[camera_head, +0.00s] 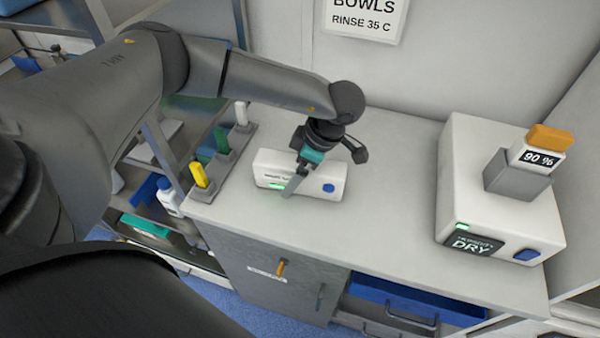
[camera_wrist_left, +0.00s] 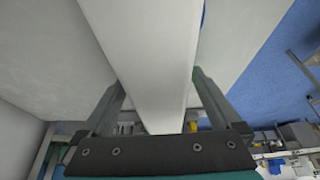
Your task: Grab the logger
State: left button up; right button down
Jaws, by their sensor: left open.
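My left gripper (camera_head: 297,180) is over the counter at a small white box (camera_head: 270,168) with a green light and a blue button; its label is too small to read. In the left wrist view, my open left gripper (camera_wrist_left: 158,88) has one finger on each side of a long white body (camera_wrist_left: 150,45), which seems to be this box. I cannot tell whether the fingers touch it. No label names a logger. A white unit reading "90 %" (camera_head: 523,155), with an orange top, sits in a grey holder on the right. My right gripper is out of view.
A large white machine marked "DRY" (camera_head: 463,180) stands on the right of the counter (camera_head: 385,185). The counter between box and machine is clear.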

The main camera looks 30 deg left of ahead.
pick_arm(q)
jog(key=shift+c, duration=0.4)
grip_shut()
dwell(0.4)
